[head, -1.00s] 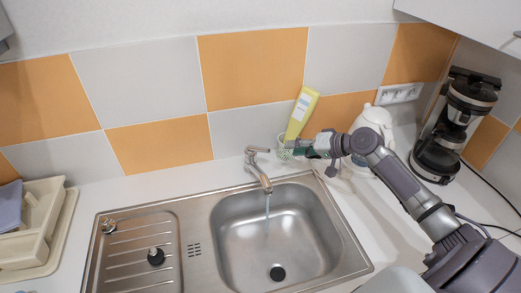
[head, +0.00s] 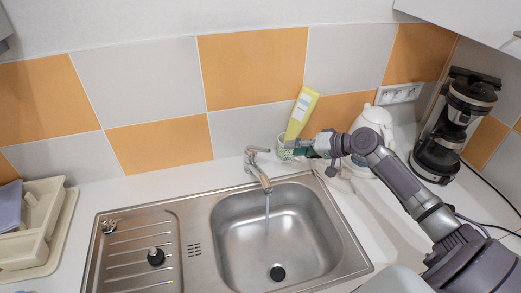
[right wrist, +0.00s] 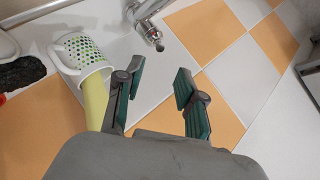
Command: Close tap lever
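The chrome tap (head: 260,175) stands at the back edge of the sink, its lever (head: 257,150) on top. A thin stream of water (head: 267,207) runs from its spout into the basin. My right gripper (head: 291,144) is to the right of the tap, apart from it, in front of the dotted cup. In the right wrist view my right gripper (right wrist: 159,70) is open, with nothing between its green-padded fingers. There the tap (right wrist: 147,28) shows beyond the fingertips. My left gripper is in neither view.
A dotted cup (right wrist: 82,54) with a yellow bottle (head: 302,112) stands close by my right gripper. A white kettle-like jug (head: 374,120) and a coffee maker (head: 455,125) are at right. A dish rack (head: 40,225) is at left. The counter left of the tap is clear.

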